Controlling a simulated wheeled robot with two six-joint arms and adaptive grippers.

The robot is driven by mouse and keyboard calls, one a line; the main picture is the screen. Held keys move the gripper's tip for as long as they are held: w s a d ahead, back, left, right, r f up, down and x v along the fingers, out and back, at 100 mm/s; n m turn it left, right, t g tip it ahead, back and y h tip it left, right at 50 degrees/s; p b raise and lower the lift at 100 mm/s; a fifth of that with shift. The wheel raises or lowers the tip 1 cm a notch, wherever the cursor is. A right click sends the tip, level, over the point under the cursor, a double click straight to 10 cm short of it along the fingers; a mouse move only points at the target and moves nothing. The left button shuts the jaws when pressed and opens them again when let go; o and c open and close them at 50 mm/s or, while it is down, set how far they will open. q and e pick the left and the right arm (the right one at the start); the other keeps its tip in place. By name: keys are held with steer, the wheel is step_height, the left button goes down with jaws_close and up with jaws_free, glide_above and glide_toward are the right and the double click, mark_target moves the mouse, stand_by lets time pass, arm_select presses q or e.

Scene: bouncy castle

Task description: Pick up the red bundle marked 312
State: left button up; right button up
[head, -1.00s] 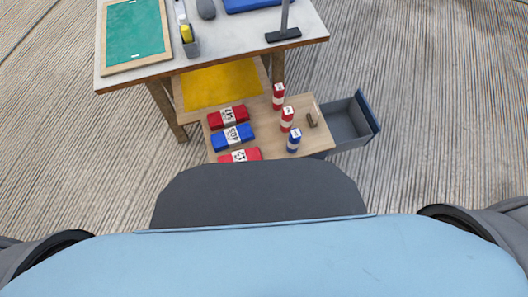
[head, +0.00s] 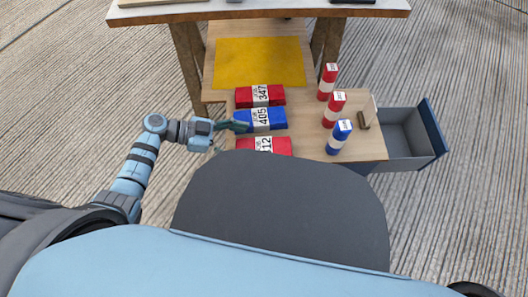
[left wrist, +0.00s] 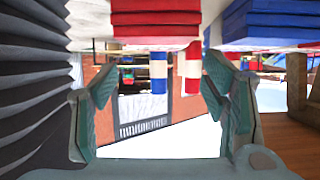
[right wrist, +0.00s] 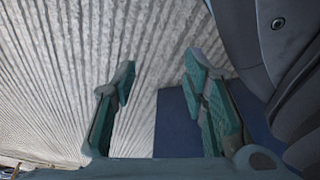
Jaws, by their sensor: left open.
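In the head view the red bundle with a white label reading "12" (head: 264,145) lies nearest me on the wooden shelf; my body hides its near edge, and the label's first digit is unclear. Beyond it lie the blue bundle marked 405 (head: 262,119) and the red bundle marked 347 (head: 260,95). My left gripper (head: 238,126) is open at the left end of the blue and near red bundles. In the upside-down left wrist view, the near red bundle (left wrist: 156,20) is ahead of the spread fingers (left wrist: 165,95), nothing between them. My right gripper (right wrist: 158,85) is open and empty.
Two red-and-white cylinders (head: 328,82) (head: 334,110) and a blue-and-white one (head: 339,137) stand right of the bundles. An open grey drawer (head: 405,136) juts out at right. A yellow mat (head: 260,62) lies behind, under the table (head: 260,9).

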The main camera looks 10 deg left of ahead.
mark_target(262, 146)
arm_select(q)
steer(key=shift+w+d+f, duration=0.1)
steer(key=shift+d+f, duration=0.2)
steer(key=shift+d, duration=0.2)
steer(key=b+x, duration=0.1)
steer(key=x, duration=0.1)
steer(key=b+x, duration=0.2)
steer(key=shift+d+f, duration=0.2)
steer(key=shift+f, duration=0.25)
steer(key=shift+d, duration=0.2)
steer(key=c, duration=1)
steer(key=shift+c, duration=0.2)
arm_select(e)
steer(key=w+r, duration=0.1)
steer(key=w+a+r, duration=0.1)
steer(key=w, duration=0.1)
steer(key=w+r, duration=0.1)
steer(key=shift+w+a, duration=0.15)
arm_select(q)
steer(key=shift+r, duration=0.1)
